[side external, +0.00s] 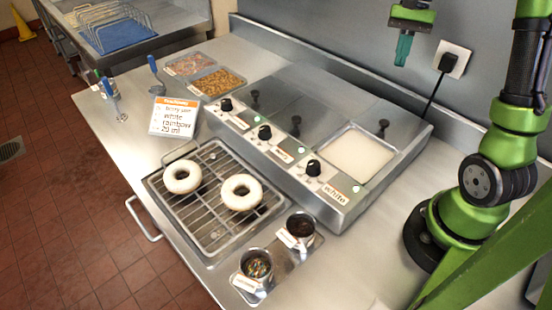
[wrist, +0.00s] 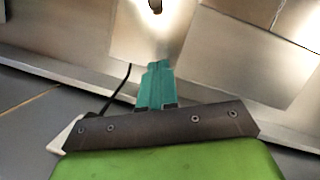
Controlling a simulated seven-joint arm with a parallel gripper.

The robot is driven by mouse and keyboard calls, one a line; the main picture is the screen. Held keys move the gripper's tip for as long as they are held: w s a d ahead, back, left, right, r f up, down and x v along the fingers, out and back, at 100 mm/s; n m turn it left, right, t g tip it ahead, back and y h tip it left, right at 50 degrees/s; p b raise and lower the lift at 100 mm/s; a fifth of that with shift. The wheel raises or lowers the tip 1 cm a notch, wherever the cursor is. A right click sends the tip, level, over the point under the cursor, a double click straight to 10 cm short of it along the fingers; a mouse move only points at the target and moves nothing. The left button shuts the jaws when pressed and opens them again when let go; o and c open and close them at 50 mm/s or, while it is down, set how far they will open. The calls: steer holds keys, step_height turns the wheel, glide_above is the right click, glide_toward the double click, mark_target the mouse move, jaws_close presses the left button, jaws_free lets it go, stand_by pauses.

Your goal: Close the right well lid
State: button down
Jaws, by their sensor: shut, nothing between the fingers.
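The glaze station (side external: 335,205) has three wells in a row. The right well, behind the "white" label, is open at the front and shows pale white glaze (side external: 357,157). The right well lid (side external: 400,117) lies back behind that opening, with its dark knob (side external: 383,126) upright at the back edge of the glaze. My gripper (side external: 403,62) hangs high above the back right of the station, apart from the lid. Its teal fingers are together and empty. The wrist view shows the fingers (wrist: 158,68) below a metal panel (wrist: 140,38) with a dark knob at the top edge.
The other two wells look covered, with knobs (side external: 295,125) (side external: 255,97). The back wall has a plug and cord (side external: 449,63) close to my gripper. Two white donuts (side external: 241,191) sit on a rack (side external: 215,232). Two topping cups (side external: 256,268) stand in front of the station.

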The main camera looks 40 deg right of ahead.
glide_above(385, 114)
step_height(385, 114, down, 9)
steer(key=shift+f, duration=0.15)
steer(key=shift+s+a+f, duration=0.1)
steer(key=shift+s+a, duration=0.2)
steer(key=shift+a, duration=0.25)
steer(key=shift+s+a, duration=0.25)
steer(key=shift+a, duration=0.3)
steer(key=shift+s+a+f, duration=0.1)
steer(key=shift+s+a, duration=0.2)
steer(key=shift+a, duration=0.25)
steer(key=a, duration=1.5)
steer(key=shift+a, duration=0.2)
steer(key=shift+d, duration=0.15)
